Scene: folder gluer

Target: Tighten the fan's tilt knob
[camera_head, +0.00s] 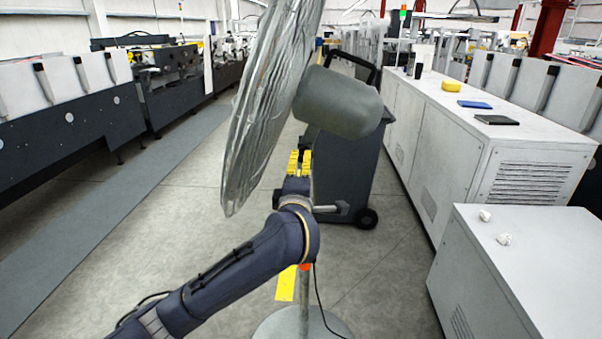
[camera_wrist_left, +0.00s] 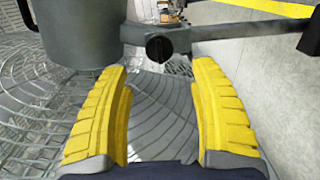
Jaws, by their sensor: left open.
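The fan stands in the middle of the head view, its wire grille (camera_head: 262,110) turned edge-on and its grey motor housing (camera_head: 338,102) behind. A grey bar with a dark crosspiece at its end (camera_head: 343,208), which looks like the tilt knob, sticks out to the right below the housing. In the left wrist view this bar (camera_wrist_left: 215,33) runs across the top, with a dark round end (camera_wrist_left: 158,47) facing me and the crosspiece (camera_wrist_left: 311,30) at the right edge. My left gripper (camera_head: 299,161) has its yellow fingers (camera_wrist_left: 160,72) apart and empty, short of the bar. My right gripper is out of view.
The fan's pole (camera_head: 304,287) rises from a round base (camera_head: 290,326). A dark wheeled cart (camera_head: 348,165) stands close behind the fan. White cabinets (camera_head: 430,150) line the right, machines (camera_head: 70,110) the left. The floor between is mostly clear.

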